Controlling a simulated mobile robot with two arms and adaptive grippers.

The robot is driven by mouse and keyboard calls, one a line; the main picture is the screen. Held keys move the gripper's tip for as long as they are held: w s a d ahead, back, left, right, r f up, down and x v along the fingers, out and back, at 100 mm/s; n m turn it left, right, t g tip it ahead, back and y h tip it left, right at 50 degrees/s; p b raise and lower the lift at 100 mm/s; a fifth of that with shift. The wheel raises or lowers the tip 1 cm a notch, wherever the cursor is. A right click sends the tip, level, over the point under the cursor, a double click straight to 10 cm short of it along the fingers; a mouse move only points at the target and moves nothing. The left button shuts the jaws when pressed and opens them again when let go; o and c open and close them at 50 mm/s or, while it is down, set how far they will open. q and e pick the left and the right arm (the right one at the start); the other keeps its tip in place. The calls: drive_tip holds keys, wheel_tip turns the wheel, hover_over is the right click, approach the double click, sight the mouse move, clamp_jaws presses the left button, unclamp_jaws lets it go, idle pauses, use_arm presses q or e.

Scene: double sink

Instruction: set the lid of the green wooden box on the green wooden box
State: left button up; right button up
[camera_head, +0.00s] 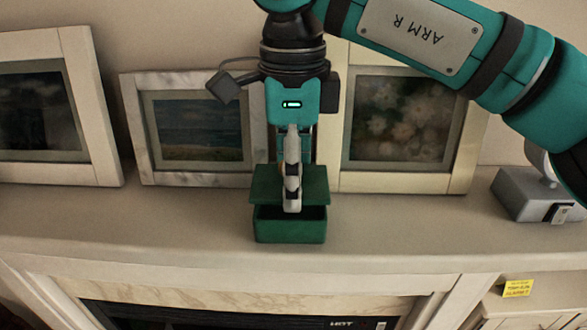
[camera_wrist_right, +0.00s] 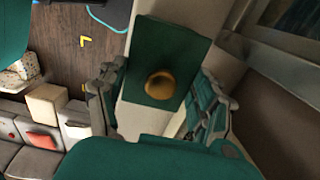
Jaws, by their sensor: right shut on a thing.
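The green wooden box (camera_head: 290,232) stands on the mantel shelf, its dark inside showing through a gap at the top. Its flat green lid (camera_head: 265,186) is just above it, about level and roughly over it, set slightly back. My right gripper (camera_head: 292,202) points down and is shut on the lid; one finger shows in front of the lid's front edge. In the right wrist view the lid (camera_wrist_right: 168,52) with its round gold knob (camera_wrist_right: 160,85) lies between the fingers. Exact finger contact is hard to see. My left gripper is in neither view.
Framed pictures (camera_head: 196,178) lean on the wall behind the box, one (camera_head: 457,182) close behind my right gripper. A grey-white object (camera_head: 522,200) stands at the shelf's right end. The shelf is clear left and right of the box; its front edge is close before it.

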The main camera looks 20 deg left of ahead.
drive_tip(key=shift+s+f+p, duration=0.1)
drive_tip(key=shift+f+p, duration=0.25)
drive_tip(key=shift+f, duration=0.75)
drive_tip(key=shift+f+b, duration=0.4)
drive_tip(key=o, duration=1.2)
drive_tip(key=shift+r, duration=0.1)
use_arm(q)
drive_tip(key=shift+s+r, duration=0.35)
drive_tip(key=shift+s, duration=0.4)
